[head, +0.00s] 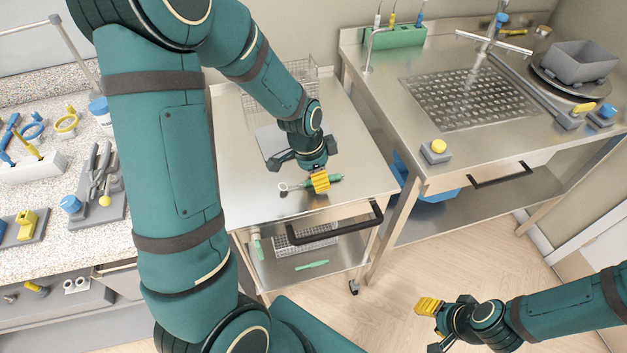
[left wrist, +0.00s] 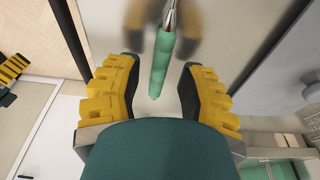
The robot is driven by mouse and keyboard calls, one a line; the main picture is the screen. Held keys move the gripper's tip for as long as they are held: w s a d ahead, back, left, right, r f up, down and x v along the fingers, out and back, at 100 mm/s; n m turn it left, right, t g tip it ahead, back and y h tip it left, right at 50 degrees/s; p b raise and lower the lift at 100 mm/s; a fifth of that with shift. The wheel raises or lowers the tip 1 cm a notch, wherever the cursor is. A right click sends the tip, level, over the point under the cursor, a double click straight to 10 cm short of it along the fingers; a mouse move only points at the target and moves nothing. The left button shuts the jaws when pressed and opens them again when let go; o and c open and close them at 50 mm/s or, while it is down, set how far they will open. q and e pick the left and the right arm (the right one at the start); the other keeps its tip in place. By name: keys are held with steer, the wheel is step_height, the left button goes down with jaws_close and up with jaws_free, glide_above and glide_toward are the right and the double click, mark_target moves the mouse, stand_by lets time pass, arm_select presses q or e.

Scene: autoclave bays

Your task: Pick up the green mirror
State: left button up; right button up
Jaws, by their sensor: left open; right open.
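The green mirror lies on the top of the steel cart (head: 362,182). Its green handle (head: 335,179) and small round head (head: 283,187) show on either side of my left gripper (head: 320,182), which points down over it. In the left wrist view the green handle (left wrist: 159,68) and its metal shank run between the two open yellow fingers of my left gripper (left wrist: 158,88). The fingers stand apart from the handle, with a gap on both sides. My right gripper (head: 432,322) is open and empty, low at the right, above the floor.
A wire basket (head: 308,72) stands at the cart's back. A dark handle bar (head: 335,227) crosses its front. A green tool (head: 312,265) lies on the lower shelf. A steel sink counter (head: 390,85) stands to the right, a speckled counter (head: 70,235) to the left.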

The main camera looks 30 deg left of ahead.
arm_select(q)
steer(key=shift+r, duration=0.15)
steer(key=shift+r+p, duration=3.05)
steer(key=shift+r, duration=0.85)
step_height(320, 180, up, 12)
steer(key=s+a, duration=0.1)
steer(key=shift+s+a, duration=0.25)
steer(key=shift+s, duration=0.15)
steer(key=shift+f, duration=0.1)
